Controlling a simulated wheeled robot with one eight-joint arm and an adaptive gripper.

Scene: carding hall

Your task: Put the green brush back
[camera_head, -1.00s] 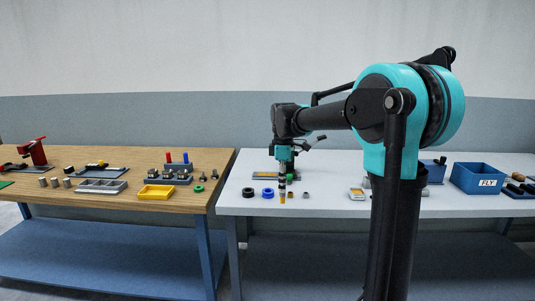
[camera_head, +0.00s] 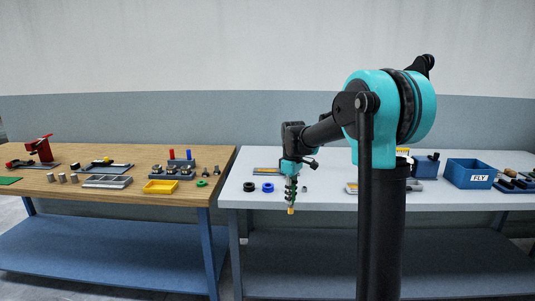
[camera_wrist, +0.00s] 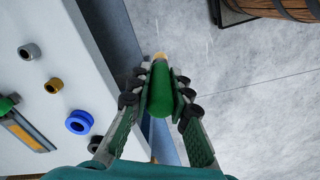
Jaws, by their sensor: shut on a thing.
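The green brush (camera_wrist: 161,90) is held between the two fingers of my gripper (camera_wrist: 160,100) in the wrist view, its pale tan tip pointing away from the camera. In the head view my gripper (camera_head: 291,186) points down at the front edge of the white table, with the yellowish tip of the brush (camera_head: 291,211) hanging below it. In the wrist view the brush is over the floor, just off the table's edge.
The white table (camera_head: 330,199) bears a black ring (camera_head: 249,187), a blue ring (camera_head: 268,188), a blue FLY bin (camera_head: 470,173) and a dark tray (camera_head: 515,186) of tools. A wooden table (camera_head: 130,200) stands left. A barrel (camera_wrist: 285,8) stands on the floor.

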